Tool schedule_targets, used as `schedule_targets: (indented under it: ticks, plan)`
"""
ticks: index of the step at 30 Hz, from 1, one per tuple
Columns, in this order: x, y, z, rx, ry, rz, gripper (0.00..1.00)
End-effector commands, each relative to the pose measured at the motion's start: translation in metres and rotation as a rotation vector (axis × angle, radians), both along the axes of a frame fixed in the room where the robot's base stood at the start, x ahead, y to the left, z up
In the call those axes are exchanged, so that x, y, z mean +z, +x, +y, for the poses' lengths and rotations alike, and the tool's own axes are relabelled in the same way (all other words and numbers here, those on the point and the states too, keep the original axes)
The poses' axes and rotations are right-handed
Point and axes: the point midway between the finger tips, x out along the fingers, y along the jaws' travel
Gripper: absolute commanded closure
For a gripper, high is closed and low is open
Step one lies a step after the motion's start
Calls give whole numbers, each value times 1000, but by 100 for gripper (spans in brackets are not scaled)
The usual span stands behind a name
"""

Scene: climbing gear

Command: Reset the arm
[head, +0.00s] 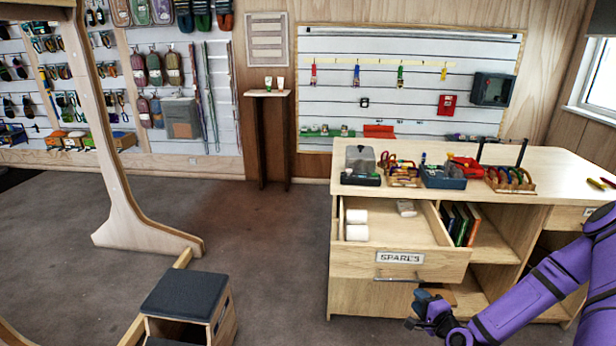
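My purple arm (545,285) reaches in from the right edge of the head view. My gripper (416,308) is at its end, low in front of the counter and just below the handle of the open drawer (352,262) labelled SPARES. The gripper is small and dark here, and I cannot make out whether its fingers are apart or together. I see no object clearly held in it. I cannot tell whether it touches the drawer front.
The drawer holds two white rolls (356,224) and a small pale item (405,208). The wooden counter (560,172) carries trays of gear. A padded step (185,296) and a wooden frame (112,160) stand at left. The grey floor (260,240) between is clear.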

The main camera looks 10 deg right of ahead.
Motion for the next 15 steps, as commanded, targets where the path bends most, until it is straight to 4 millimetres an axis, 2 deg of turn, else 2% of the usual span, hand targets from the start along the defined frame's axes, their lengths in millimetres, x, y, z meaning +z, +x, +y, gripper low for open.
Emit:
schedule_targets:
  ticks: [8,15]
  plan:
    - [25,15,-6,151,-215,99,64]
    - [58,27,-12,292,-448,209,64]
